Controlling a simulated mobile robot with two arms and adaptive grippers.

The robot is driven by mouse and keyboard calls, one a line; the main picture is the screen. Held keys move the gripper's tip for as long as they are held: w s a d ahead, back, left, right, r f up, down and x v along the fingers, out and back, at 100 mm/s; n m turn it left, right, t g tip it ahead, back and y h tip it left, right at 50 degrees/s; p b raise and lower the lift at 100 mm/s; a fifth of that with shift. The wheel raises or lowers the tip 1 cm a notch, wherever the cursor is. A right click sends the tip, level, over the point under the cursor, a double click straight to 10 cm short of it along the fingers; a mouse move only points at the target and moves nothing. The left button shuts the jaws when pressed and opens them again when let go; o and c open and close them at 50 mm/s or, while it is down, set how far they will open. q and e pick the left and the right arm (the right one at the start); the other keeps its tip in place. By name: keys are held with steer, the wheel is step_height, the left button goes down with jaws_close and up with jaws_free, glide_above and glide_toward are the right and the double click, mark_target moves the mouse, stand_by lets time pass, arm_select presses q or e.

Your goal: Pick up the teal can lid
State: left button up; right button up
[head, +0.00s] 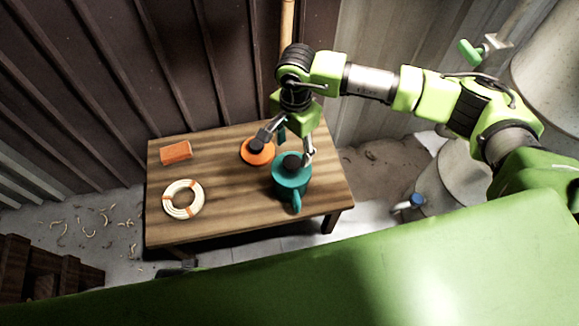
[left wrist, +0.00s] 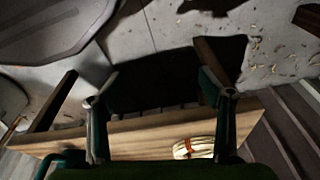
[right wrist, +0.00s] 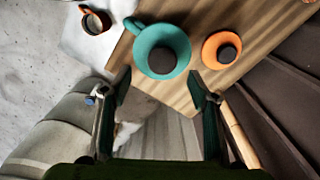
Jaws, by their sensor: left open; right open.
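The teal can lid (head: 292,177) has a dark round knob and sits on top of the teal can (head: 297,201), which stands upright with its handle toward the front of the table. In the right wrist view the teal lid (right wrist: 174,42) lies beyond the fingertips. My right gripper (head: 283,150) is open and empty, above the table, with its fingers spread near the lid. It also shows open in the right wrist view (right wrist: 159,80). My left gripper (left wrist: 160,97) is open and empty, away from the lid. It does not show in the head view.
An orange lid (head: 250,158) with a dark knob lies just behind and left of the can. The corrugated wall (head: 200,60) stands close behind.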

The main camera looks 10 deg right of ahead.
mark_target(292, 162)
step_height(292, 162, down, 3)
steer(key=shift+r, duration=0.1)
steer(key=shift+f, duration=0.4)
step_height(292, 162, down, 4)
steer(key=shift+w+a+r+b, duration=0.15)
steer(key=shift+b, duration=0.2)
steer(key=shift+f, duration=0.4)
arm_select(q)
steer(key=r, duration=0.3)
steer(key=shift+w+a, duration=0.2)
steer(key=shift+w, duration=0.05)
arm_select(e)
steer(key=c, duration=1.2)
